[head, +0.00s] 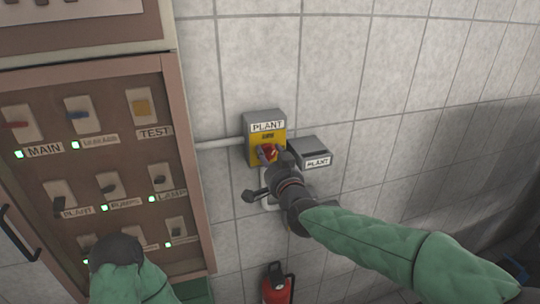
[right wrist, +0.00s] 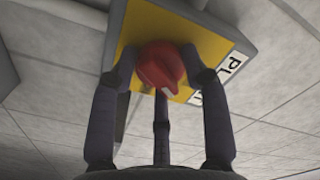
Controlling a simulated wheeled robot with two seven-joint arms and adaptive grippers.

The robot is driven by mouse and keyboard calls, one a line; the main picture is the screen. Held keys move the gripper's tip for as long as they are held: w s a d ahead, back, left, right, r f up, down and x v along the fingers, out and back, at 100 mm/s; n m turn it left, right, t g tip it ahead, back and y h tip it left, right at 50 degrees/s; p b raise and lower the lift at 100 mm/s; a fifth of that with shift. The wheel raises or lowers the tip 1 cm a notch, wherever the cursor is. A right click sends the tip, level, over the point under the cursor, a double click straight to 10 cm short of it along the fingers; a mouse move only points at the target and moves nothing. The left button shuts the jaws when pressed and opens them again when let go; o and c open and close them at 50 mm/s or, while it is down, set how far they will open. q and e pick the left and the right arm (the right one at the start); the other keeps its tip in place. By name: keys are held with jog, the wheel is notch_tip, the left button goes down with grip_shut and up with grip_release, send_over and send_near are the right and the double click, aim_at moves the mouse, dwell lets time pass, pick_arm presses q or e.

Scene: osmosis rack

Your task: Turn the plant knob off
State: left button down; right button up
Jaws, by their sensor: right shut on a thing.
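The red plant knob (head: 267,152) sits on a yellow-faced box (head: 252,151) labelled PLANT on the tiled wall. In the right wrist view the knob (right wrist: 161,68) shows between the dark fingers of my right gripper (right wrist: 163,80). These fingers are shut on it, one at each side and one below. In the head view my right gripper (head: 274,165) reaches the box from the lower right and covers its lower part. My left gripper (head: 115,252) is a dark shape in front of the lower switch panel; its fingers cannot be made out.
A brown switch panel (head: 100,78) with labelled switches and lit green lamps fills the left. A grey box (head: 311,147) labelled PLANT is just right of the yellow one. A red fire extinguisher (head: 277,288) stands below. The wall to the right is bare.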

jog(key=n+p, duration=0.1)
jog(key=n, duration=0.2)
jog(key=shift+n, duration=0.3)
jog(key=shift+f+n+p, duration=0.1)
jog(key=shift+n+p, duration=0.25)
jog(key=shift+n, duration=1.35)
jog(key=o, duration=1.2)
jog(key=shift+c, duration=0.2)
jog(key=v, duration=1.2)
